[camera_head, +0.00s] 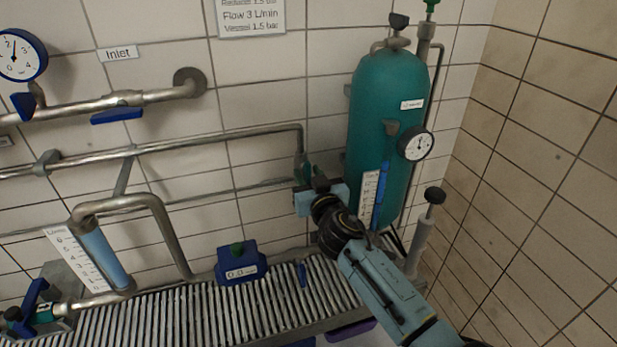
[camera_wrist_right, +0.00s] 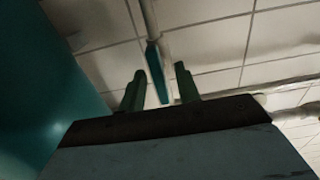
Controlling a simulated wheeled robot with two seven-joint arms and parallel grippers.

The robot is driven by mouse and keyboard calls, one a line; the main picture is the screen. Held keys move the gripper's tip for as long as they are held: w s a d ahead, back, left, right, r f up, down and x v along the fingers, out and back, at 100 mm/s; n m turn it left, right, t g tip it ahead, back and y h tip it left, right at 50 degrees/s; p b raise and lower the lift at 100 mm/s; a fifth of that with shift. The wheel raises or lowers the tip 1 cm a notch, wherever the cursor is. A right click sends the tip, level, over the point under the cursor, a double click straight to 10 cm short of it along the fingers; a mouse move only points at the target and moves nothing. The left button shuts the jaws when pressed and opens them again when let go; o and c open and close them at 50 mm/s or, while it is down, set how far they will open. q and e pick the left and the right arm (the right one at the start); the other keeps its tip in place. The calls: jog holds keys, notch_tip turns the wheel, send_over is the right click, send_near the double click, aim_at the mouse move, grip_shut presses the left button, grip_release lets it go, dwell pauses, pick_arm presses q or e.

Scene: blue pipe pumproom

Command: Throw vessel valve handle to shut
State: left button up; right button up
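My right gripper (camera_head: 305,174) reaches up to the wall pipe's downward end, just left of the green vessel (camera_head: 385,120). In the right wrist view its two green fingers (camera_wrist_right: 160,88) stand apart. A slim blue valve handle (camera_wrist_right: 154,68) hangs from a pipe and shows in the gap between the fingers, with space on both sides. I cannot tell how deep it sits between them. In the head view this handle is hidden or too small to make out behind the gripper. My left gripper is not in view.
A round gauge (camera_head: 416,144) and a scale strip (camera_head: 370,198) sit at the vessel. An inlet pipe with a blue handle (camera_head: 117,116) runs along the upper left wall. The tiled right wall is bare.

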jog(key=shift+w, duration=0.15)
grip_shut()
